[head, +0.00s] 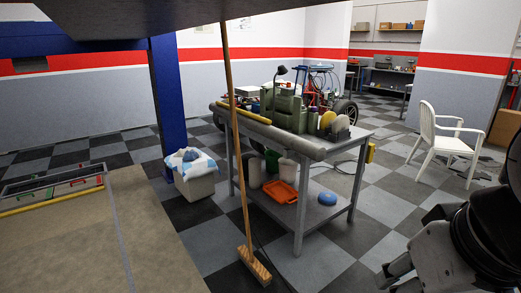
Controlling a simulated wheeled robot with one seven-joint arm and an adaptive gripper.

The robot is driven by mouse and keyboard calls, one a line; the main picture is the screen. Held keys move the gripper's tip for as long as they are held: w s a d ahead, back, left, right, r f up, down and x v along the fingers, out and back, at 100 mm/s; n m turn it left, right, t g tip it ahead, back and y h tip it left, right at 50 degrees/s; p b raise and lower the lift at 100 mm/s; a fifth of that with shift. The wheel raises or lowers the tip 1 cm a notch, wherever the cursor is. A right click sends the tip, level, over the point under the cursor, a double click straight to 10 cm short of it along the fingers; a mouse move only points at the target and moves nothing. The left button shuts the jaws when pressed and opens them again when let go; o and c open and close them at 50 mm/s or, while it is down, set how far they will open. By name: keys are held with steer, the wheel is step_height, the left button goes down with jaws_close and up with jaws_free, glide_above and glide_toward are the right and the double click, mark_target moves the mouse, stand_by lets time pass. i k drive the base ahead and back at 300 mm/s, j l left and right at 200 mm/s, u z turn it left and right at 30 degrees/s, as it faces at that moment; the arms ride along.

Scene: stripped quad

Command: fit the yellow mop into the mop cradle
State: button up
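A long-handled broom or mop with a tan wooden pole (233,130) and a yellowish-brown block head (255,266) stands almost upright, its head on the floor, in front of the workbench. I cannot tell for certain whether it is the yellow mop. No mop cradle can be clearly made out. Black and grey parts of my arm show at the lower right edge, cut off by the frame. I cannot tell where the gripper's fingertips are or what they hold.
A metal workbench (335,146) carries green equipment and a yellow bar (240,114); an orange tray (280,191) lies on its lower shelf. A bin (197,184) stands by the blue post (168,90). A white chair (445,140) is at right. Checkered floor is open between chair and bench.

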mark_target(289, 114)
steer(key=i+l, duration=0.2)
steer(key=i, duration=0.5)
steer(key=i+l+z, duration=0.1)
steer(key=i, duration=0.6)
steer(key=i+l+z, duration=0.1)
steer(key=i+l, duration=0.15)
steer(key=i, duration=0.45)
steer(key=i+l+u, duration=0.1)
steer(key=i+l, duration=0.6)
steer(key=i, duration=0.25)
steer(key=i+l+u, duration=0.1)
steer(key=i+l, duration=0.65)
steer(key=i, duration=0.15)
